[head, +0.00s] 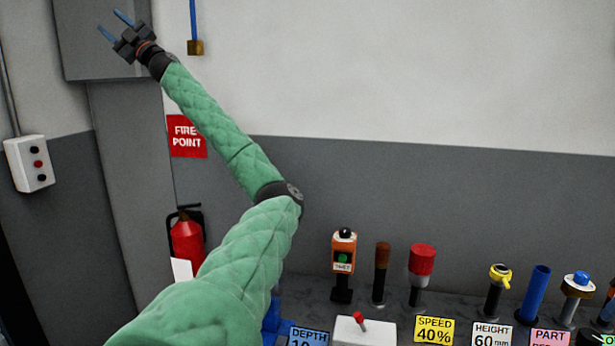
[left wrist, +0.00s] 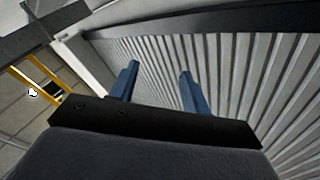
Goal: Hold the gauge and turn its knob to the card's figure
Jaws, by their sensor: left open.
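My left gripper (head: 114,25) is raised high at the upper left of the head view, far above the bench. Its two blue fingers are apart with nothing between them, as the left wrist view (left wrist: 158,72) also shows. An orange upright device (head: 344,254) with a black knob on top and a green round face stands on a black post on the bench; I cannot tell for certain whether it is the gauge. Cards stand along the front: a blue DEPTH card (head: 307,337), partly cut off, a yellow SPEED 40% card (head: 434,330) and a white HEIGHT 60 mm card (head: 491,335). My right gripper is not in view.
Beside the orange device stand a brown-topped post (head: 381,270), a red-capped post (head: 421,262), a yellow-topped post (head: 495,285) and a blue tube (head: 535,293). A white box with a red lever (head: 365,332) is in front. A pink PART card (head: 549,338) is cut off.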

